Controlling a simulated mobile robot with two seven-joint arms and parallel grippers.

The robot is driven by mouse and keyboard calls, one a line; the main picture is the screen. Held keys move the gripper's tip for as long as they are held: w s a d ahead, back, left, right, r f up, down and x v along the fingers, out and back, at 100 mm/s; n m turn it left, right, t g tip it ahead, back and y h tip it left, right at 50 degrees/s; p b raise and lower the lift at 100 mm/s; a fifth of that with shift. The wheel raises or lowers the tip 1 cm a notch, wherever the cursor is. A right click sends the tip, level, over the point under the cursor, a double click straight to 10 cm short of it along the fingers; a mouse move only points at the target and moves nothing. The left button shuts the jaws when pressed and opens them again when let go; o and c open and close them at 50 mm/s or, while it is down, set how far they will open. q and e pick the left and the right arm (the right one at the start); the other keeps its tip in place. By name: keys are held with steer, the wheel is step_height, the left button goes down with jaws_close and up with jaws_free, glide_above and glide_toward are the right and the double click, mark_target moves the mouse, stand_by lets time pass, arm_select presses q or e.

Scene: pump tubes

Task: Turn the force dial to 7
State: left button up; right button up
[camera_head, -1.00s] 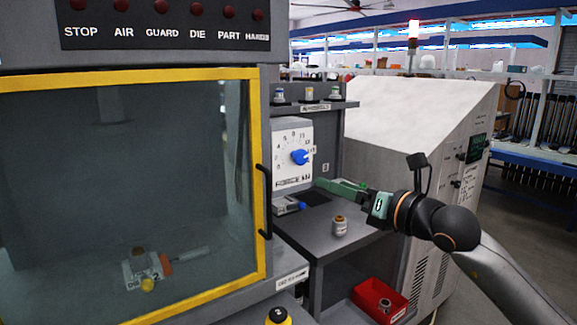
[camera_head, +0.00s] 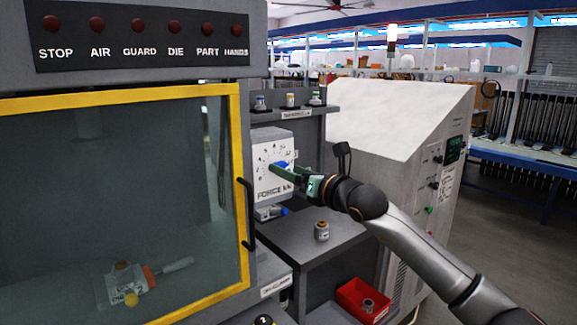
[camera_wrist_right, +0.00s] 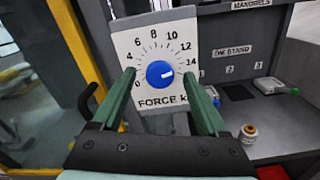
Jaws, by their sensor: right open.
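The force dial is a blue round knob (camera_wrist_right: 160,74) on a white panel (camera_wrist_right: 152,48) printed with a 0 to 14 scale and the word FORCE. Its white mark points right, near the 14 end of the scale. In the head view the knob (camera_head: 279,165) is partly hidden by my right gripper (camera_head: 283,169). My right gripper (camera_wrist_right: 160,75) is open. Its two green fingers reach toward the panel, one to each side of the knob, with visible gaps between them and the knob. I cannot tell how far the fingertips are from the panel. My left gripper is not in view.
A grey bench (camera_head: 300,239) below the panel holds a small capped jar (camera_head: 321,231). A red bin (camera_head: 362,300) sits lower. The yellow-framed guard door (camera_head: 244,170) with its black handle (camera_head: 248,212) stands left of the panel. A shelf (camera_head: 290,112) with small jars is above.

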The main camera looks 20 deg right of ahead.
steer(key=shift+w+a, duration=0.15)
steer(key=shift+w, duration=0.25)
jaws_close()
stand_by(0.5)
